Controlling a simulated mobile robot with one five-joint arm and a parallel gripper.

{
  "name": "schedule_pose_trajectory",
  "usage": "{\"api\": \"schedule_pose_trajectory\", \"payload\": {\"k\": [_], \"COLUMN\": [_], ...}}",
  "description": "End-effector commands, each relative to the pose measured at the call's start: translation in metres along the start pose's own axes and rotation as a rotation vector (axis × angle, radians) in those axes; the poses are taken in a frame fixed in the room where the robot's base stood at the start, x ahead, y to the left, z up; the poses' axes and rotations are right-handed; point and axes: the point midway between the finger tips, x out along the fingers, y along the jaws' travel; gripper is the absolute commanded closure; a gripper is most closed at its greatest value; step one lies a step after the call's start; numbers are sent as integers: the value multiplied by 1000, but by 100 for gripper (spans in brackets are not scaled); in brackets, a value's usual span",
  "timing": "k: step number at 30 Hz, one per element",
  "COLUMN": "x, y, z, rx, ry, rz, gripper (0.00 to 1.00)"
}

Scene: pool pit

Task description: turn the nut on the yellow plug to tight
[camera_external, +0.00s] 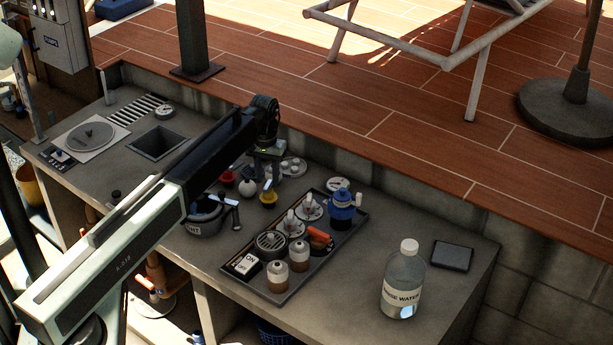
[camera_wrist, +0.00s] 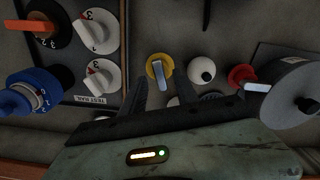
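The yellow plug (camera_wrist: 153,69) has a pale metal bar-shaped nut (camera_wrist: 165,72) across its top, slanting slightly in the wrist view. In the external view the yellow plug (camera_external: 268,199) stands on the grey counter, left of the tray. My gripper (camera_wrist: 161,84) shows two dark fingers spread apart, one on each side of the plug in the wrist view. It is open, and I see nothing held. In the external view my gripper (camera_external: 268,168) hangs just above the plug. I cannot tell whether the fingers touch the nut.
A white ball-topped plug (camera_wrist: 201,69) and a red plug (camera_wrist: 241,74) stand beside the yellow one. A grey pot (camera_external: 203,221) is near. The dark tray (camera_external: 279,301) holds dials, jars and a blue valve (camera_external: 342,205). A water bottle (camera_external: 404,280) stands at the right.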

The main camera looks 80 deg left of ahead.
Motion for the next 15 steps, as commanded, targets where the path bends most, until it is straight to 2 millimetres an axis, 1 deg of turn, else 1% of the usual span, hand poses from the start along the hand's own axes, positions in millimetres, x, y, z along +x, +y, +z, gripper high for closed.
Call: {"api": "schedule_pose_trajectory", "payload": {"k": [1,3,11,12,15], "x": [15,18,16,16,16], "y": [0,0,0,0,0], "z": [0,0,0,0,0], "rx": [0,0,1,1,1], "ry": [0,0,0,0,0], "rz": [0,0,0,0,0], "gripper": [64,64,64,75,100]}}
